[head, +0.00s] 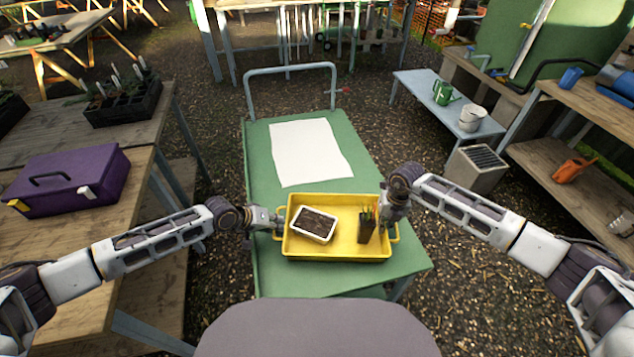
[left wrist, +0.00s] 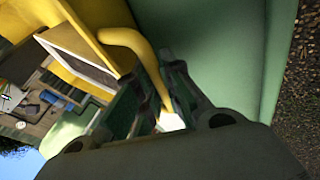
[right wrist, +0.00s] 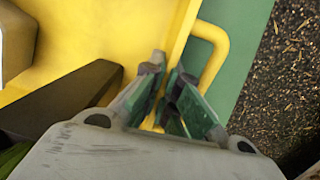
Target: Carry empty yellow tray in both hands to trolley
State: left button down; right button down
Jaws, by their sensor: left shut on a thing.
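The yellow tray (head: 340,250) is level over the near end of the green trolley (head: 385,262); I cannot tell whether it touches the top. It is not empty: a white tub of dark soil (head: 314,224) and a dark pot with coloured sticks (head: 367,227) stand in it. My left gripper (head: 276,221) is shut on the tray's left handle, and the handle (left wrist: 135,45) passes between its fingers in the left wrist view. My right gripper (head: 392,214) is at the tray's right end. Its fingers (right wrist: 165,75) are beside the right handle (right wrist: 222,50); their grip is unclear.
A white sheet (head: 308,152) lies on the trolley's far part, before its push bar (head: 290,69). A wooden bench with a purple toolbox (head: 68,178) is at left. A blue-grey bench (head: 440,100) and wooden shelves stand at right. Gravel shows on both sides of the trolley.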

pick_arm(q)
jog(key=shift+w+a+f, duration=0.1)
jog(key=shift+f, duration=0.1)
pick_arm(e)
jog(key=shift+d+f, duration=0.1)
jog(key=shift+f, duration=0.1)
pick_arm(q)
jog(key=c, duration=1.9)
grip_release()
pick_arm(e)
jog(key=c, duration=2)
grip_release()
jog(key=shift+c, duration=0.2)
pick_arm(q)
jog(key=o, duration=0.4)
jog(key=shift+c, duration=0.2)
pick_arm(e)
jog(key=o, duration=0.4)
pick_arm(q)
jog(key=shift+r, duration=0.1)
jog(key=v, duration=1.2)
pick_arm(e)
jog(key=shift+r, duration=0.1)
notch_tip(320, 180, up, 12)
jog(key=shift+d, duration=0.4)
